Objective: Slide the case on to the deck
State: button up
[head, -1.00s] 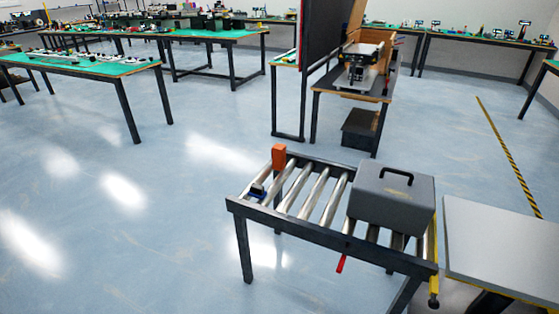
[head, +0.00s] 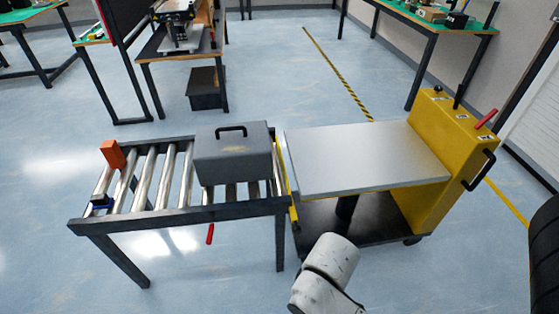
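The grey case (head: 235,160) with a black handle on top sits upright on the right part of the roller conveyor (head: 180,214). The deck (head: 365,160) is a flat light grey plate on a yellow wheeled cart (head: 442,140), just right of the conveyor. A narrow yellow bar (head: 286,180) stands at the conveyor's right end, between the case and the deck. The deck is empty. A white link of my arm shows at the bottom; my gripper is out of view.
An orange block (head: 112,155) and a small blue-black part (head: 102,202) are at the conveyor's left end. A red lever (head: 210,234) hangs below its front rail. The cart has a black side handle (head: 480,170) and a red lever (head: 486,118). Open floor lies in front and behind.

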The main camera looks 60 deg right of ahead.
aim_at(236, 153)
jog(key=k+l, duration=0.1)
jog(key=l, duration=0.45)
jog(key=k+l, duration=0.15)
jog(key=l, duration=0.35)
jog(key=k+l+z, duration=0.1)
jog(key=l, duration=0.45)
jog(key=k+l, duration=0.1)
jog(key=l, duration=0.4)
jog(key=i+j+u, duration=0.1)
